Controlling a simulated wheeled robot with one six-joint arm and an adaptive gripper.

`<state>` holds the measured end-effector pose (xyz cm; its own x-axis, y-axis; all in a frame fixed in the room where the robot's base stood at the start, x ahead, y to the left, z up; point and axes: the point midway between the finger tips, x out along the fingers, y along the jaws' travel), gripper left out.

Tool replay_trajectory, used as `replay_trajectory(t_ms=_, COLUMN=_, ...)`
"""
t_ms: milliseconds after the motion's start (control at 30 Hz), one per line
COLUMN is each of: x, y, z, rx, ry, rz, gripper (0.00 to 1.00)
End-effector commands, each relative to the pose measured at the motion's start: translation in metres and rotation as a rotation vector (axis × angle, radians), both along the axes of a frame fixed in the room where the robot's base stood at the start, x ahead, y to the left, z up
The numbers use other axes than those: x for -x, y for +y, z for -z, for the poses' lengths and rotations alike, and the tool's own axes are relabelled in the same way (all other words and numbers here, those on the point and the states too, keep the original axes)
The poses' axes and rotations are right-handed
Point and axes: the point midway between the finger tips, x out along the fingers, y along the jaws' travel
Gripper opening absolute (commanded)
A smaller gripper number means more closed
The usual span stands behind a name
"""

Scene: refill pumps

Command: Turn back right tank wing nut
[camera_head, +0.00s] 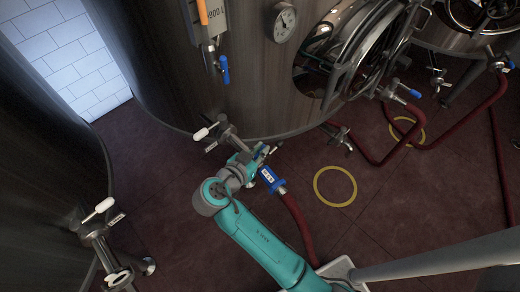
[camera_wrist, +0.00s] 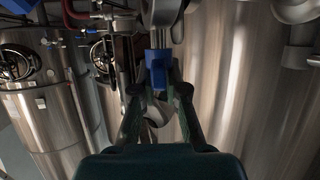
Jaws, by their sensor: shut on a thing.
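My gripper (camera_wrist: 158,82) has its two fingers closed on a blue part (camera_wrist: 157,62) below a silver rounded fitting (camera_wrist: 162,14). I cannot tell for sure that this blue part is the wing nut. In the head view my gripper (camera_head: 252,158) is at the pipe outlet low on the large steel tank (camera_head: 230,95), just right of a valve with a white handle (camera_head: 202,134). My wrist hides part of this outlet, and its grip point is too small to make out there.
A blue labelled connector (camera_head: 269,179) with a red hose (camera_head: 298,222) lies close to the right of my gripper. Another steel tank (camera_head: 45,170) with a white-handled valve (camera_head: 103,207) stands at the left. Yellow rings (camera_head: 335,186) mark the red floor. A round hatch (camera_head: 345,60) is on the tank.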

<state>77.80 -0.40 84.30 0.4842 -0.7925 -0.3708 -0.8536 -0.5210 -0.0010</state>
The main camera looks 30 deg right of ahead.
Motion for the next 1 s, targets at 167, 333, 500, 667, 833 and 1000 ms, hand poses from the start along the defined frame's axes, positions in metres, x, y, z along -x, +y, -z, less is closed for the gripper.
replay_trajectory(t_ms=167, x=0.001, y=0.0, z=0.004, rx=-0.002, ry=0.009, rz=0.0, gripper=0.0)
replay_trajectory(t_ms=333, x=0.001, y=0.0, z=0.003, rx=-0.001, ry=0.008, rz=-0.001, gripper=0.37)
replay_trajectory(t_ms=500, x=0.001, y=0.0, z=0.002, rx=-0.001, ry=0.005, rz=-0.001, gripper=0.38)
replay_trajectory(t_ms=667, x=0.001, y=0.001, z=0.001, rx=0.0, ry=0.004, rz=-0.002, gripper=0.38)
replay_trajectory(t_ms=833, x=0.008, y=0.014, z=-0.005, rx=0.0, ry=0.002, rz=-0.005, gripper=0.38)
replay_trajectory(t_ms=1000, x=0.023, y=0.04, z=-0.017, rx=-0.001, ry=0.002, rz=-0.007, gripper=0.38)
